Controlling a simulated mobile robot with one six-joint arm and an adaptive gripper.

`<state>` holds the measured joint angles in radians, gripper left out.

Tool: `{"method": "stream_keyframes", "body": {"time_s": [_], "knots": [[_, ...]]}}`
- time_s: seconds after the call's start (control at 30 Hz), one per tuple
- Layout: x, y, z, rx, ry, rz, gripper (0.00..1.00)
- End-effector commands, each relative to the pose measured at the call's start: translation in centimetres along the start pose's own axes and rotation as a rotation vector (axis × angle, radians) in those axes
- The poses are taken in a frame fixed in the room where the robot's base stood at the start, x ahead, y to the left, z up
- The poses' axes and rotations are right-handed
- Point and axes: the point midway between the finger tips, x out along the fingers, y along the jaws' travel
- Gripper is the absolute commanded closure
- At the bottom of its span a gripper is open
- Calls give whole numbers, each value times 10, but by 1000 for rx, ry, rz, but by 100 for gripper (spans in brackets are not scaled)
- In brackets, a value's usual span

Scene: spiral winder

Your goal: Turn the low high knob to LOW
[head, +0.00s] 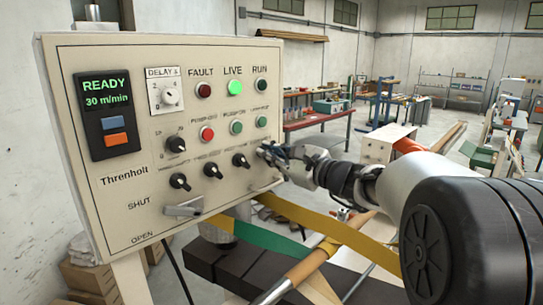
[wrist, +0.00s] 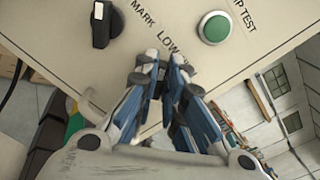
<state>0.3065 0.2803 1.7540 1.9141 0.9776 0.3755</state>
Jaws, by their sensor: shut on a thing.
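The cream control panel (head: 130,200) fills the left of the head view. My gripper (head: 268,154) is at its right edge, at the end of a row of black knobs. In the wrist view my gripper (wrist: 165,68) has its blue fingers close together against the panel face, by the printed word LOW (wrist: 170,40). It is shut on the low high knob. The fingers cover the knob, so I cannot tell which way it points.
A black knob (head: 240,160) sits just left of my gripper, and a green button (head: 262,122) just above it. A silver lever (head: 184,208) is lower left. Yellow and green bands (head: 258,238) run below. Workbenches (head: 318,118) stand farther back.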

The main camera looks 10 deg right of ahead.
Motion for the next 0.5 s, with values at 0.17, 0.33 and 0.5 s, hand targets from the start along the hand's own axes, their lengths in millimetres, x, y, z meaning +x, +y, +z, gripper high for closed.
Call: {"method": "stream_keyframes", "body": {"time_s": [0.17, 0.33, 0.5], "knots": [[0, 0, 0, -3, 0, 0, 87], [0, 0, 0, -1, 0, 0, 75], [0, 0, 0, 0, 0, 0, 70]]}}
